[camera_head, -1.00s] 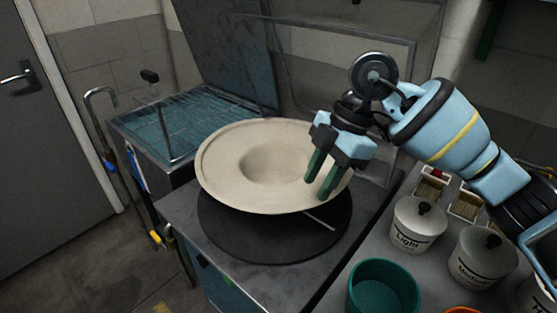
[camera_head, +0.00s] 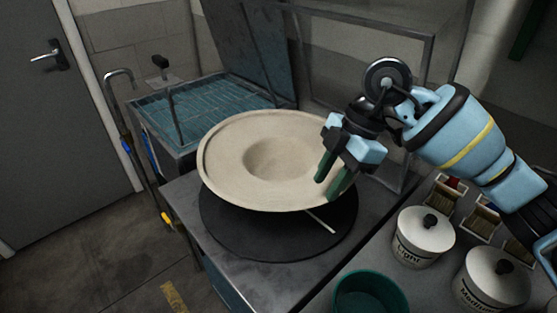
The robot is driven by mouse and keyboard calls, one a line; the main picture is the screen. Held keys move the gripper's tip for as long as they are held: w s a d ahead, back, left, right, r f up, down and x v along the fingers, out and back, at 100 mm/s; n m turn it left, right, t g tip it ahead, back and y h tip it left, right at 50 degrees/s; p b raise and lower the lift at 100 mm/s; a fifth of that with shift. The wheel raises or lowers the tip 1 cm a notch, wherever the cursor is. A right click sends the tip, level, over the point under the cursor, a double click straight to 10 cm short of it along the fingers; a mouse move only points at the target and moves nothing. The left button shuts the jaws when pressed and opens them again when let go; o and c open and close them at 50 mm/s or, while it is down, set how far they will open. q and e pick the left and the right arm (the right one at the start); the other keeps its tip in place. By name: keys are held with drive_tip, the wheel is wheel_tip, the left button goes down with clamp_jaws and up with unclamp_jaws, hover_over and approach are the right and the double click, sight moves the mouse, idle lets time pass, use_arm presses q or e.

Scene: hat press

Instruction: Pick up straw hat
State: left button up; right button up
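The straw hat (camera_head: 227,160) is a wide, pale beige, round shape with a hollow in its middle. It rests over a round black disc (camera_head: 233,234) on a metal worktop, its brim standing above the disc. My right gripper (camera_head: 331,190) is at the hat's right side. Its two dark green fingers point down and are spread apart, with one finger in front of the brim in the picture. I cannot tell whether the fingers touch the brim. The fingers hide part of the right rim. My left gripper is not in view.
Behind the hat stands an open press with a teal-lined bed (camera_head: 200,110) and raised lid. At the right are a white lidded pot (camera_head: 422,243), a second one (camera_head: 490,285), a green bowl (camera_head: 369,296) and small boxes with brushes. A grey door (camera_head: 50,130) is at the left.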

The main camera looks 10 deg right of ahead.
sight(314, 205)
drive_tip(key=shift+w+x, duration=0.2)
drive_tip(key=shift+x, duration=1.1)
drive_tip(key=shift+w+x, duration=0.15)
drive_tip(key=shift+x, duration=1.1)
drive_tip(key=shift+d, duration=0.15)
clamp_jaws()
